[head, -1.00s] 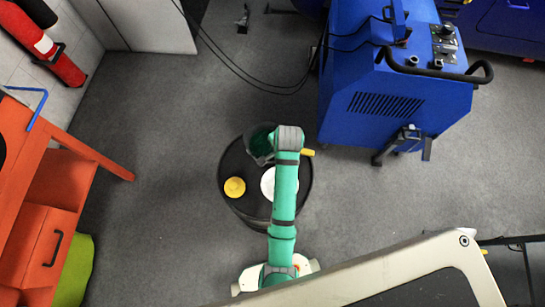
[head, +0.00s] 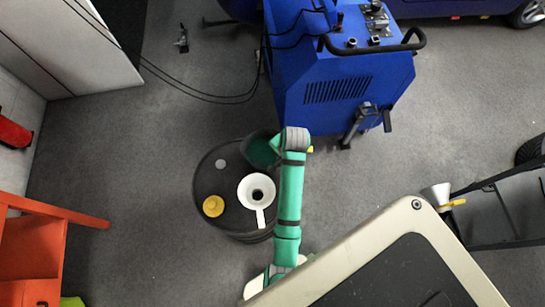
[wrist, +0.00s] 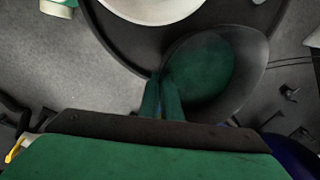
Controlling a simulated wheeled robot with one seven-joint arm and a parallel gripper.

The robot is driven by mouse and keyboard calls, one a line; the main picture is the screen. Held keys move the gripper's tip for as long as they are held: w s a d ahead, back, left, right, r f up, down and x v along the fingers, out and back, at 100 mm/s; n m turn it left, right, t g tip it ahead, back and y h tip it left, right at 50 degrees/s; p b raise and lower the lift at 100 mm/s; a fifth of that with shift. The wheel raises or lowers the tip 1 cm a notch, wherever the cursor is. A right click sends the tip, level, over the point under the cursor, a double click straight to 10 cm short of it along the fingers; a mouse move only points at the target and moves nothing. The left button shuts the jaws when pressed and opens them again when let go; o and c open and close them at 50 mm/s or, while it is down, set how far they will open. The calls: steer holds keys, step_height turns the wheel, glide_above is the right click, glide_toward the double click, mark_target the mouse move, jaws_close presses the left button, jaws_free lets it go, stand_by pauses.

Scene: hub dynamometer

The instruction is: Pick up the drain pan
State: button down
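The drain pan (head: 259,152) is a dark grey round vessel with a green inside. It shows at the far right rim of the black drum in the head view, and large in the wrist view (wrist: 205,75). My gripper (wrist: 162,88) has its green fingers close together at the pan's near edge and looks shut on it. The pan overlaps the drum's edge in the picture; the gap beneath it cannot be judged. My arm and wrist hide part of the pan in the head view.
The black drum (head: 209,179) carries a white funnel (head: 251,184) and a yellow cap (head: 213,206). A blue machine (head: 345,85) stands behind to the right. An orange cabinet (head: 32,255) is at the left, a dark cart (head: 500,205) at the right. Grey floor lies between.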

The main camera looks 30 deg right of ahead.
steer(key=shift+s+d, duration=0.3)
steer(key=shift+d, duration=0.5)
steer(key=shift+s+d, duration=0.3)
steer(key=shift+d, duration=0.45)
stand_by(2.0)
